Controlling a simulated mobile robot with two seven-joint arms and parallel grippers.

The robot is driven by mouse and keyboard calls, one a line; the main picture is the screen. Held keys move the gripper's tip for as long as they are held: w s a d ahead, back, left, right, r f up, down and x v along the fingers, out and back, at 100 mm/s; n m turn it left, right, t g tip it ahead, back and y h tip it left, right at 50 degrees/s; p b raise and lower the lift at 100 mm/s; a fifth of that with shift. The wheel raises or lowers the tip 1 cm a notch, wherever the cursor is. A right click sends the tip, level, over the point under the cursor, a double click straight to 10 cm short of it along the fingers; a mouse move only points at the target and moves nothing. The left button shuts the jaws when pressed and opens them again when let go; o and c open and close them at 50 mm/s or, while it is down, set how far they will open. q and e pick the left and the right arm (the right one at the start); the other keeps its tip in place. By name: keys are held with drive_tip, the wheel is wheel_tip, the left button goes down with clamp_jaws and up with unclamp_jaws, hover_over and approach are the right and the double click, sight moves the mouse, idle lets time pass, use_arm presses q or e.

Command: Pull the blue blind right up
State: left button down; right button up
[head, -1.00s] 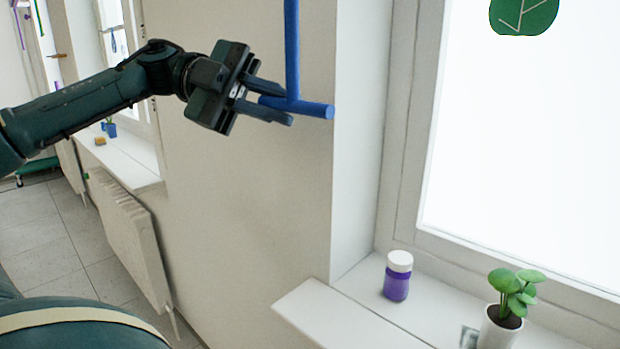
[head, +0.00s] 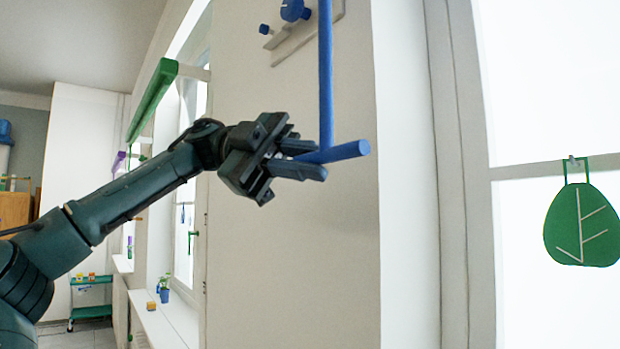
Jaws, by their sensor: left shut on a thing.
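A blue rod (head: 325,80) hangs down the wall and ends in a blue crossbar (head: 350,151), like a T-shaped handle. My left gripper (head: 312,160) is shut on the left part of this crossbar, with one finger above it and one below. The right end of the bar sticks out past the fingers. The rod's upper end is beyond the top of the view. The blue blind itself does not show. My right gripper is not in view.
A wall bracket with a blue knob (head: 295,10) is beside the rod. A green leaf ornament (head: 582,225) hangs at the window on the right. A long green housing (head: 152,98) juts out above a farther window at left. A green trolley (head: 90,300) stands far back.

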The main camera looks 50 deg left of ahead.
use_arm(q)
drive_tip(key=shift+s+r, duration=0.15)
drive_tip(key=shift+r, duration=0.35)
drive_tip(key=c, duration=1.4)
unclamp_jaws()
drive_tip(key=shift+f, duration=0.1)
drive_tip(key=shift+f, duration=0.1)
drive_tip(key=shift+a, duration=0.15)
drive_tip(key=v, duration=1.3)
